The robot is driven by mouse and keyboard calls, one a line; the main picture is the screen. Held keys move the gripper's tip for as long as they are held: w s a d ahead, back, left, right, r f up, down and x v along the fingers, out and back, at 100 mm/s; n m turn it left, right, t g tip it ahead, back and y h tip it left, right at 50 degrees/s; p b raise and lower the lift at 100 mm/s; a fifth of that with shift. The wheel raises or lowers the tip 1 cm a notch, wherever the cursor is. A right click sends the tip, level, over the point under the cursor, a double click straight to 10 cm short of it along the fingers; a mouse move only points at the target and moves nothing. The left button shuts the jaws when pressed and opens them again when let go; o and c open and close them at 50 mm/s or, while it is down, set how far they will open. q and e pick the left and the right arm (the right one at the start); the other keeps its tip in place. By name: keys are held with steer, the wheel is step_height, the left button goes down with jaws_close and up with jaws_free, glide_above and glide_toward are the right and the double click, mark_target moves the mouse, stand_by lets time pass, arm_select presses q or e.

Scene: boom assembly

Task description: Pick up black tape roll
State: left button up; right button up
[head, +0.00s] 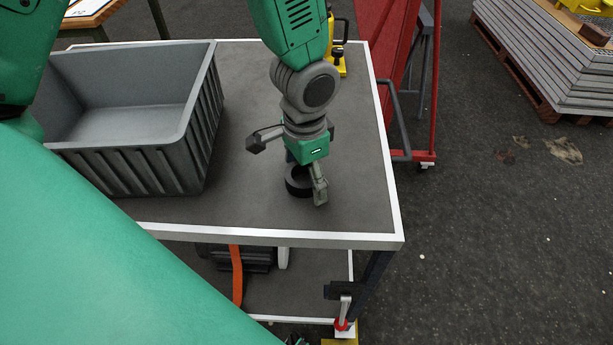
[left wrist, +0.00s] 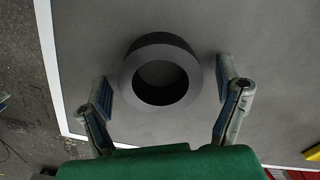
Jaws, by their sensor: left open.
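The black tape roll (head: 294,184) lies flat on the grey top of the cart (head: 245,215), close to its front right corner. In the left wrist view the roll (left wrist: 128,76) shows as a dark ring with an open centre. The fingers of my left gripper (left wrist: 164,86) are spread wide, one on each side of the roll with gaps visible.
A large empty grey bin (head: 190,150) stands on the cart left of the gripper. A yellow item (head: 339,60) stands at the cart's back edge. A red frame (head: 400,70) is just beyond the right side. The cart top around the roll is clear.

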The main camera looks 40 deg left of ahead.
arm_select(q)
steer(key=shift+a, duration=0.1)
steer(key=shift+s, duration=0.15)
steer(key=c, duration=1.3)
steer(key=shift+r, duration=0.1)
